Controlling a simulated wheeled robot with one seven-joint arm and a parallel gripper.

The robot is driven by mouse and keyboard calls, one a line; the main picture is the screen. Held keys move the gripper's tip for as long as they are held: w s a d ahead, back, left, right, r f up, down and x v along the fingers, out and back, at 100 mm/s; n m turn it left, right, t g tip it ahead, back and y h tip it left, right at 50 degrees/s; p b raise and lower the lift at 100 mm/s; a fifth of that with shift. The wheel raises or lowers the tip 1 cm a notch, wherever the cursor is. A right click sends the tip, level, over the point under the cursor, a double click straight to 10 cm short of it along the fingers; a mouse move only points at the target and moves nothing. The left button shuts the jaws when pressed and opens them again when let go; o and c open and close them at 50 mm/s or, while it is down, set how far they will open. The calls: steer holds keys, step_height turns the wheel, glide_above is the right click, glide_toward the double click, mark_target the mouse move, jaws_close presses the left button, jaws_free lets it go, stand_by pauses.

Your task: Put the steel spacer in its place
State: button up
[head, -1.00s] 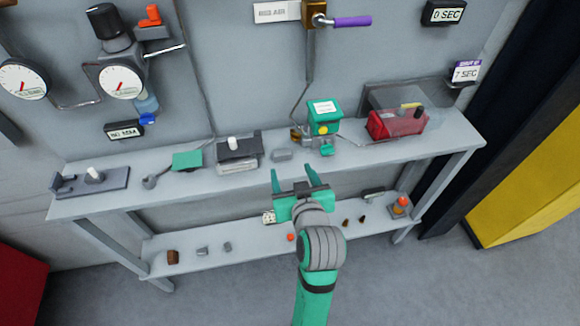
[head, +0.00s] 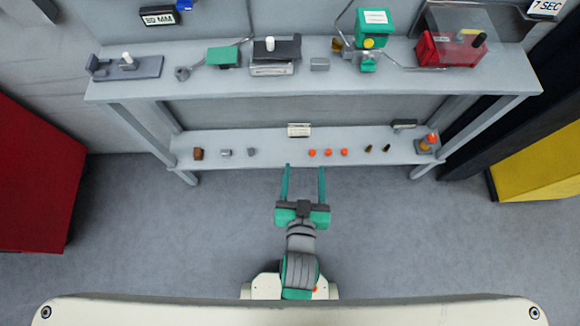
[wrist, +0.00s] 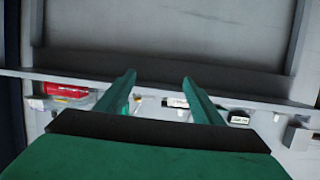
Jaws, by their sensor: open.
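Two small grey metal pieces lie on the left part of the lower shelf in the head view: one grey piece (head: 225,153) and a second grey piece (head: 252,152).
The lower shelf (head: 180,142) also carries a brown piece (head: 198,154), several orange pieces (head: 328,153), two dark pieces (head: 378,149) and a white box (head: 299,130). A red box (head: 447,50) stands on the upper shelf (head: 200,87). Floor before the bench is clear.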

steer(key=s+a, duration=0.1)
steer(key=s, duration=0.6)
steer(key=s+a+r+n, duration=0.1)
steer(key=s+a, duration=0.1)
steer(key=s, duration=0.6)
steer(key=shift+a+t+y, duration=0.25)
steer(key=shift+t+y, duration=0.15)
steer(key=shift+s+r, duration=0.15)
steer(key=shift+s, duration=0.1)
steer(key=c, duration=0.7)
steer(key=shift+c, duration=0.3)
